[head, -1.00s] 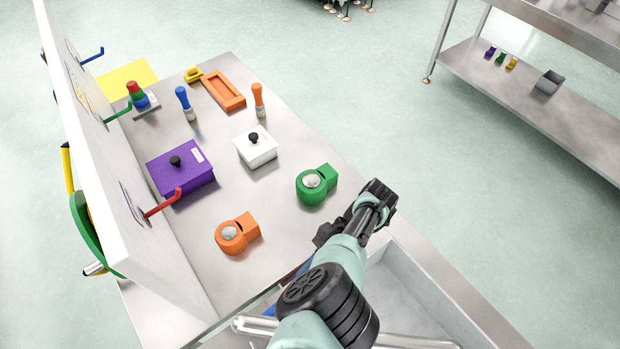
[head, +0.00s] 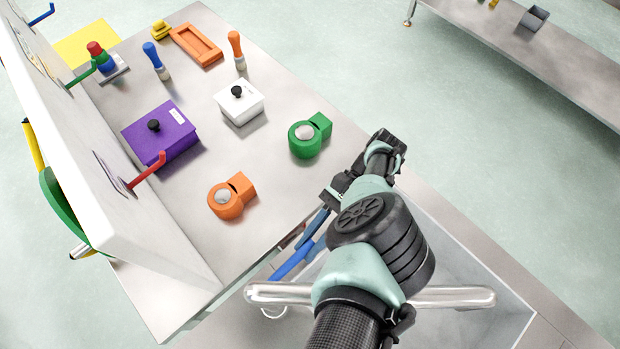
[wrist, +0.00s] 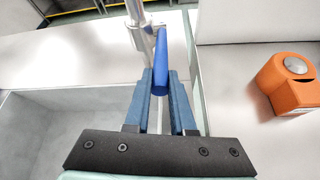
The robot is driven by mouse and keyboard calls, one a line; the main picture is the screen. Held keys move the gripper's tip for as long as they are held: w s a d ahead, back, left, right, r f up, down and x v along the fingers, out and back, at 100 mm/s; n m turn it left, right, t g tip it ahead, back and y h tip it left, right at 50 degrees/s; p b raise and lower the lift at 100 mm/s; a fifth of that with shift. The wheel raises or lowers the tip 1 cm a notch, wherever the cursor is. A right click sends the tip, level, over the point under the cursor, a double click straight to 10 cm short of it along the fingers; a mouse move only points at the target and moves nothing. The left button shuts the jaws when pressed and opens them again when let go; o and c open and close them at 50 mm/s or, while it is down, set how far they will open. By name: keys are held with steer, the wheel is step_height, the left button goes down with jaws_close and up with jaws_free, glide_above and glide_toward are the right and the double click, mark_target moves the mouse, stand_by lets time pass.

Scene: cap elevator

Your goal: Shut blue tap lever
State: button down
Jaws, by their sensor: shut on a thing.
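The blue tap lever (wrist: 161,62) stands between the two blue fingers of my gripper (wrist: 160,84) in the wrist view. My gripper is shut on it. The metal tap (wrist: 138,25) rises just behind the lever, at the top of the wrist view. In the head view, my gripper (head: 314,230) reaches down to the lever (head: 290,264) at the table's near edge, beside the sink. The tap's metal spout (head: 455,297) shows on both sides of my arm, which hides its middle.
The sink basin (head: 480,265) lies under my arm. On the table (head: 190,240) stand an orange ring-shaped piece (head: 228,202), a green one (head: 305,140), a purple box (head: 160,138) and a white box (head: 240,102). A white panel with a red lever (head: 148,168) stands at left.

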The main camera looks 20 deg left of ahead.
steer(key=c, duration=0.8)
jaws_free()
steer(key=shift+o, duration=0.2)
steer(key=shift+r, duration=0.2)
step_height(320, 180, up, 10)
steer(key=p, duration=1)
steer(key=shift+f, duration=0.1)
steer(key=shift+f, duration=0.1)
